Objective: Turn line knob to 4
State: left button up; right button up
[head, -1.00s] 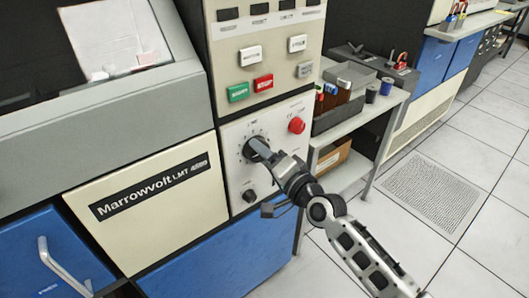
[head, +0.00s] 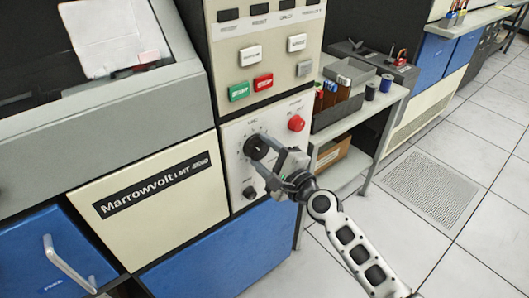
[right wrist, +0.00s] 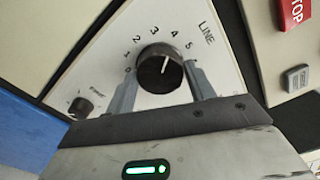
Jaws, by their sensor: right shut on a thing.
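The line knob (head: 257,146) is a round black dial on the cream panel (head: 232,178) below the green and red buttons. In the right wrist view the black knob (right wrist: 159,72) has a white pointer line and the numbers 0 to 5 around it, with the word LINE at the right. The pointer is aimed up and slightly right, close to the 4. My right gripper (head: 271,159) is shut on the knob; in the right wrist view its grey fingers (right wrist: 160,92) lie on either side of it. My left gripper is not in view.
A smaller black knob (head: 250,192) sits below the line knob, and a red round button (head: 296,123) is up and right of it. A shelf (head: 374,121) with trays and spools stands to the right. The tiled floor beyond is clear.

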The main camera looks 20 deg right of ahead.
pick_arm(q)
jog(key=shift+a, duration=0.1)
pick_arm(e)
jog(key=shift+m, duration=0.5)
jog(key=o, duration=1)
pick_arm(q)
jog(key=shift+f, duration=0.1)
pick_arm(e)
jog(key=shift+s, duration=0.1)
pick_arm(q)
jog(key=b, duration=0.1)
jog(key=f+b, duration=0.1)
jog(key=b, duration=0.1)
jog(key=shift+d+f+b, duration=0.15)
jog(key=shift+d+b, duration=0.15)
pick_arm(e)
jog(key=v, duration=1.5)
jog(key=shift+s+d, duration=0.2)
jog(key=shift+s, duration=0.1)
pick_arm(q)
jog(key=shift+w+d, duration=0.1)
